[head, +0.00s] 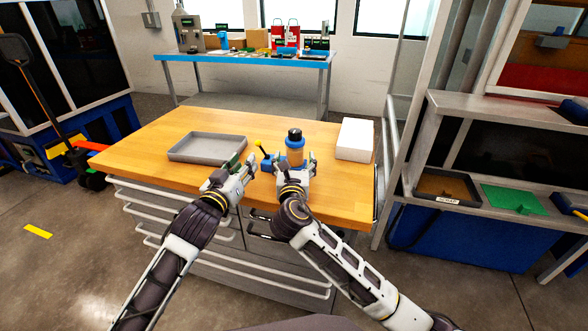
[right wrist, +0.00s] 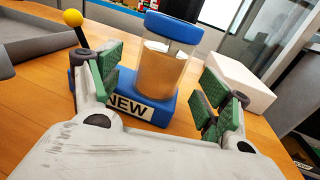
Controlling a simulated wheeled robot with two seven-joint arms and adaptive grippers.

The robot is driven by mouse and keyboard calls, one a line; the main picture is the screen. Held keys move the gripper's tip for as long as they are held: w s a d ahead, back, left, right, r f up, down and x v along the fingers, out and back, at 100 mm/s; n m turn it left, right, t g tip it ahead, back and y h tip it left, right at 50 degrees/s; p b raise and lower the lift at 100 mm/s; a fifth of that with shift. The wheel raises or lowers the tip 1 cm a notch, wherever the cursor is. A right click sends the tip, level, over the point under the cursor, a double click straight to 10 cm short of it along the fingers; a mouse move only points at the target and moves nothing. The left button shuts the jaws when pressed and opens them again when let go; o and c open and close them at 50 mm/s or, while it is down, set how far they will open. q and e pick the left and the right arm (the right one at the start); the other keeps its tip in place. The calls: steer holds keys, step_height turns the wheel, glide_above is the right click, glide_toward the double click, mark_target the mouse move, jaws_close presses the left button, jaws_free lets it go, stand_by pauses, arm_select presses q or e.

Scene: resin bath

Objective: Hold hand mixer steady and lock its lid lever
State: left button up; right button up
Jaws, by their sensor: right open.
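The hand mixer (head: 295,155) stands upright on the wooden workbench, with a blue base, a clear body with tan contents and a dark top. In the right wrist view the mixer (right wrist: 160,65) has a blue collar and a "NEW" label. Its lever is a black rod with a yellow knob (right wrist: 72,17), standing up at the left of the base; the knob also shows in the head view (head: 258,143). My right gripper (right wrist: 162,85) is open and empty, its green pads either side of the mixer's near side. My left gripper (head: 248,163) is left of the mixer; its finger opening is unclear.
A grey tray (head: 207,160) lies on the workbench (head: 140,150) to the left. A white box (head: 355,139) stands to the right of the mixer. A shelf with a scrap tray (head: 447,201) is further right. The bench's left part is clear.

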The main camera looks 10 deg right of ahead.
steer(key=shift+x, duration=1.75)
steer(key=c, duration=1.4)
